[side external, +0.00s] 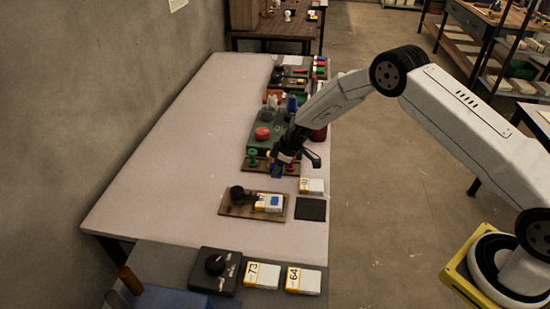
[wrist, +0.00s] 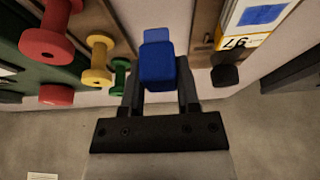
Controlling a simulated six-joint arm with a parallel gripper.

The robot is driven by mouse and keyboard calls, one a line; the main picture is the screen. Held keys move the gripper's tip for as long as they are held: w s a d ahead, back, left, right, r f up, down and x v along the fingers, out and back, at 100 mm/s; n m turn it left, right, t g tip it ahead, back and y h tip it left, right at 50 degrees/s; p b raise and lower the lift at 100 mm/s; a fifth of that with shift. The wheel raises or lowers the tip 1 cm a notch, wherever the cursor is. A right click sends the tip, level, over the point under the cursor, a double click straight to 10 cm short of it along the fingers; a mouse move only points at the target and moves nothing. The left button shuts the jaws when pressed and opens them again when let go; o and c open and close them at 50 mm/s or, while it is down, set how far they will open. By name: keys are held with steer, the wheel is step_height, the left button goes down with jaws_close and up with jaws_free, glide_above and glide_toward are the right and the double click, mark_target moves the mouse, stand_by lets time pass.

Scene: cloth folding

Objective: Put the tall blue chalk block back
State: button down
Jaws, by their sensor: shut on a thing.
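My gripper (side external: 279,163) hangs over the right part of the table, between two wooden boards. It is shut on a blue block (side external: 276,172). In the wrist view, the block (wrist: 157,62) sits between the two fingers, with a lighter blue face at its far end. The block looks held above the table, apart from the boards. Its lower end and full height cannot be judged.
A wooden board (side external: 232,211) carries a black knob (side external: 237,192) and a white-yellow box (side external: 268,203) with a blue patch. Red (wrist: 48,45), yellow (wrist: 100,62) and green (wrist: 119,77) spools stand close by. A dark pad (side external: 311,209) lies at the edge. The table's left side is clear.

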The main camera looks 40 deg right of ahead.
steer(key=shift+w+f, duration=0.2)
steer(key=shift+f, duration=1.5)
steer(key=shift+f, duration=0.2)
steer(key=shift+c, duration=1.6)
jaws_free()
steer(key=shift+r, duration=0.2)
steer(key=v, duration=1.2)
